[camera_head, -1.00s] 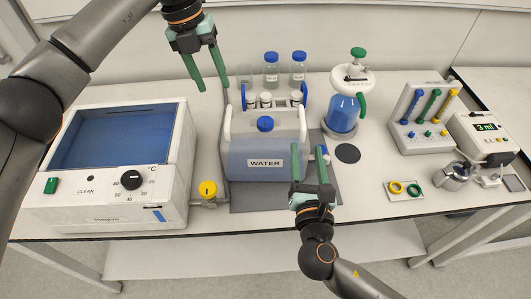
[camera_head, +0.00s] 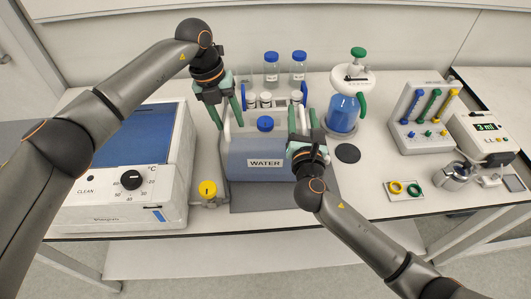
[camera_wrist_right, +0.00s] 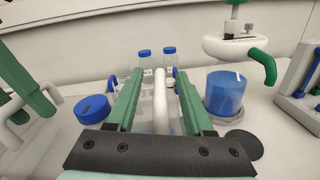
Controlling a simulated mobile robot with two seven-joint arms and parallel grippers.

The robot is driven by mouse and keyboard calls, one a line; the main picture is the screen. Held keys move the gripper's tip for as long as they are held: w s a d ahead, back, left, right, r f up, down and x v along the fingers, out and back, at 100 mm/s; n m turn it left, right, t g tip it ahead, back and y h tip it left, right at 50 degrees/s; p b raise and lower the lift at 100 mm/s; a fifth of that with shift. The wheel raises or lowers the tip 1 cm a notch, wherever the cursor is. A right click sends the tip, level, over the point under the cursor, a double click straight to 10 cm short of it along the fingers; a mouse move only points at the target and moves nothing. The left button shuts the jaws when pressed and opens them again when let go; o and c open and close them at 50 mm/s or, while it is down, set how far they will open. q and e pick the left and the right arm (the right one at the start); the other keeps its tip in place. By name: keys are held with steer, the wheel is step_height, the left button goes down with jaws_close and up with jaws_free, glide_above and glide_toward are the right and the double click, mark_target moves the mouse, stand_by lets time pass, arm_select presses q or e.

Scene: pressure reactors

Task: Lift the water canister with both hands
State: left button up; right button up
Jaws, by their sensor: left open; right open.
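The water canister (camera_head: 258,168) is a translucent blue-grey container with a "WATER" label, a blue cap (camera_head: 265,124) and a white handle on each side. It stands on a dark mat (camera_head: 262,202). My left gripper (camera_head: 229,120) is open, pointing down, with its fingers on either side of the left handle (camera_head: 227,128). My right gripper (camera_head: 303,118) is open over the right end of the canister. In the right wrist view the right handle (camera_wrist_right: 160,100) runs between its two green fingers. The right hand hides part of the canister's right end in the head view.
A white water bath (camera_head: 125,180) stands at left, with a yellow-knobbed valve (camera_head: 208,190) beside the canister. Blue-capped bottles (camera_head: 271,70) and a rack of small jars stand behind.

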arm_select(q)
steer(key=shift+c, duration=0.3)
arm_select(e)
steer(key=shift+c, duration=0.3)
arm_select(q)
jaws_close()
arm_select(e)
jaws_close()
stand_by(0.4)
arm_select(q)
steer(key=shift+w+d+r, duration=0.1)
steer(key=shift+r, duration=0.1)
arm_select(e)
steer(key=shift+a+r, duration=0.1)
steer(key=shift+r, duration=0.2)
